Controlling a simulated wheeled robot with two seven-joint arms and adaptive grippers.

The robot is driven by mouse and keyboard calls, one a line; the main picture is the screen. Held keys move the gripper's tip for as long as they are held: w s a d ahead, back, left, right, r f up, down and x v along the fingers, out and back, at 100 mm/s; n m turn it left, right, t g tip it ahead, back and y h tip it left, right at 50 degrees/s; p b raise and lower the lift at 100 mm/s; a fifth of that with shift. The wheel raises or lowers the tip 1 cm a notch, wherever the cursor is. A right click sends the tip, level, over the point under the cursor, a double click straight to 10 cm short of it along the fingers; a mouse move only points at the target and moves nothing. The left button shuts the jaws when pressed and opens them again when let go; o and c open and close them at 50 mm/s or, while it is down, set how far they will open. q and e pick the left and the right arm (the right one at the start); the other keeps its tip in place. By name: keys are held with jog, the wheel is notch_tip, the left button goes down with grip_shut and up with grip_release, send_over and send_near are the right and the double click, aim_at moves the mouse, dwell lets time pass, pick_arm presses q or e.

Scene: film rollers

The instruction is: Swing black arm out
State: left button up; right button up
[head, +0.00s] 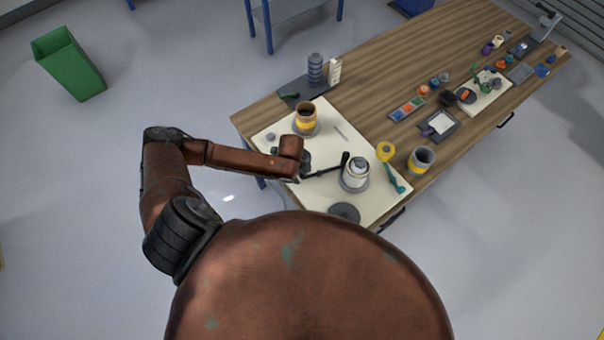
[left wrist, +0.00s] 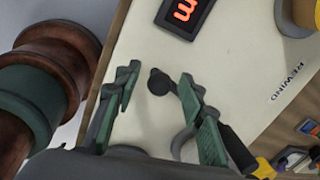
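A thin black arm (head: 322,171) lies across the cream mat in the head view, beside a pale, dark-topped canister (head: 355,172). Its left end is close to my left gripper (head: 303,165), which is partly hidden by my own arm. In the left wrist view my left gripper (left wrist: 160,105) is open, with green-padded fingers spread apart. A round black knob (left wrist: 158,82) shows between and just beyond the fingertips, not gripped. I cannot tell whether it belongs to the black arm. My right gripper is not in view.
A yellow-banded drum (head: 305,117) stands on the mat (head: 275,122). A display with a red digit (left wrist: 186,14) and a REWIND label (left wrist: 291,84) are near the fingers. The table's left edge is close.

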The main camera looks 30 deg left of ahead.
pick_arm(q)
jog(key=shift+f, duration=0.35)
jog(key=shift+c, duration=0.4)
grip_shut()
